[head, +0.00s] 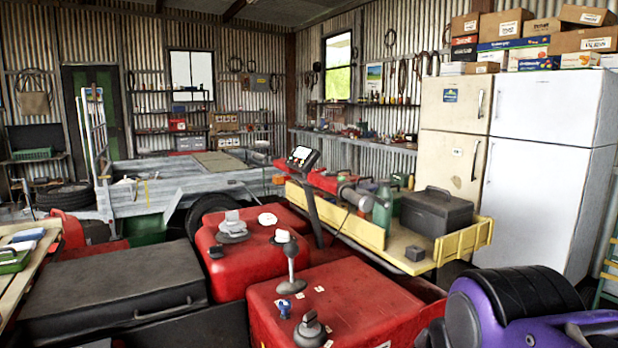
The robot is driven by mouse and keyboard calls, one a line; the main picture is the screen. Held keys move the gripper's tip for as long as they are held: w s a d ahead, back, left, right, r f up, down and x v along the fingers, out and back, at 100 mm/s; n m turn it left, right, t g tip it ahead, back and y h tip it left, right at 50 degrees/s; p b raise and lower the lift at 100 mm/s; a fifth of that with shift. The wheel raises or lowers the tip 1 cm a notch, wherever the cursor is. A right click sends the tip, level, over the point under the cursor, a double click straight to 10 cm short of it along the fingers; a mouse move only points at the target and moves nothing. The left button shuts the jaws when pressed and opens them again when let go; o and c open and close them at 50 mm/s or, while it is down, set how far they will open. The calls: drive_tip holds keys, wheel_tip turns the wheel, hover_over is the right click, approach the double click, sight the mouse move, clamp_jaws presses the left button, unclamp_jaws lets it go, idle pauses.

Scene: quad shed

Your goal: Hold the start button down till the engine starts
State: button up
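A red machine with two raised red housings fills the lower middle of the head view. The front housing (345,305) carries a grey lever (291,262) with a pale knob, a small blue control (284,308) and a grey knob (310,328). The rear housing (228,263) carries a grey dial-like part (232,232) and a white round part (268,219). A small display (302,157) stands on a dark stalk behind them. I cannot tell which control is the start button, or whether the engine runs.
A dark flat-topped box (110,290) is at left. A yellow-edged trailer bed (400,255) holds a black toolbox (437,210). Two fridges (545,160) stand at right; a grey trailer (165,190) stands behind.

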clamp_jaws()
idle(1.5)
